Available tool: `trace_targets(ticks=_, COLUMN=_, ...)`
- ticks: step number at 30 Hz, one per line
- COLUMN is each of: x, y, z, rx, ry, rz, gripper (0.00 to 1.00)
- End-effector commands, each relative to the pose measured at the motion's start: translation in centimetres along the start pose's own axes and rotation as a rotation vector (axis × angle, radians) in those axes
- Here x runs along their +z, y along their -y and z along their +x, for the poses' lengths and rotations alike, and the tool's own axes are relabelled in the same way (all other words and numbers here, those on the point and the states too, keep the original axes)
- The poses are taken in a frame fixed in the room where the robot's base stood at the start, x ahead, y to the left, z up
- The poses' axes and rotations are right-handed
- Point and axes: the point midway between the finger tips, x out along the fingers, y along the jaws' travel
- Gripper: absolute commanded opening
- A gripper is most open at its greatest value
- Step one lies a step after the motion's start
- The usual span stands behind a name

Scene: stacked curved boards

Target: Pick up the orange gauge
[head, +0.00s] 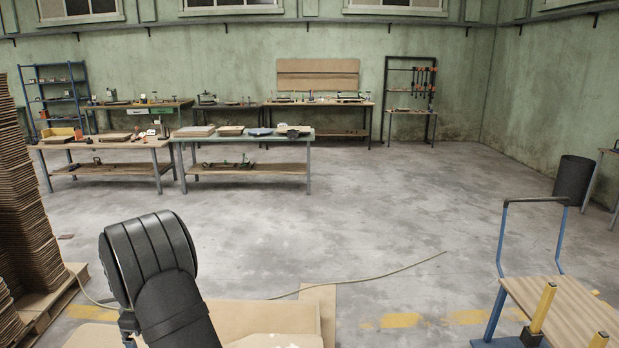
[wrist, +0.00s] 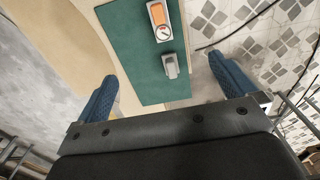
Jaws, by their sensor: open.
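The orange gauge (wrist: 159,20) lies on a green mat (wrist: 122,45) at the top of the wrist view. It has an orange face part and a round white dial in a pale housing. My gripper (wrist: 162,68) is open, with its two blue ribbed fingers wide apart and nothing between them in its grasp. The gauge shows beyond the fingertips, apart from them. In the head view the gauge and the gripper cannot be made out; only my black arm shows.
A small grey block (wrist: 170,66) sits on the mat close to the gauge. A cable (wrist: 236,24) runs over the patterned floor at right. Stacked boards (head: 25,210) stand at left, a blue-framed cart (head: 560,310) at right, and workbenches (head: 240,137) behind.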

Motion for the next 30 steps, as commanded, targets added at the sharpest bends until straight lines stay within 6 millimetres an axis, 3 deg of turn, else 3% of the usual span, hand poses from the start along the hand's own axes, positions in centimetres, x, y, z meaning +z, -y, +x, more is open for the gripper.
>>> trace_targets(ticks=1, x=0.0, y=0.0, z=0.0, rx=0.000, ry=0.000, rz=0.000, gripper=0.94)
trace_targets(ticks=5, x=0.0, y=0.0, z=0.0, rx=0.000, ry=0.000, rz=0.000, gripper=0.69)
trace_targets(ticks=6, x=0.0, y=0.0, z=0.0, rx=0.000, ry=0.000, rz=0.000, gripper=0.66)
trace_targets(ticks=15, x=0.2, y=0.3, z=0.5, rx=0.002, ry=0.018, rz=-0.008, gripper=0.66)
trace_targets(ticks=20, x=1.8, y=2.2, z=3.8, rx=0.036, ry=0.171, rz=-0.083, gripper=0.66)
trace_targets(ticks=24, x=4.2, y=4.5, z=7.6, rx=0.120, ry=0.395, rz=-0.220, gripper=0.66)
trace_targets(ticks=30, x=6.7, y=6.7, z=11.2, rx=0.297, ry=0.670, rz=-0.465, gripper=0.66)
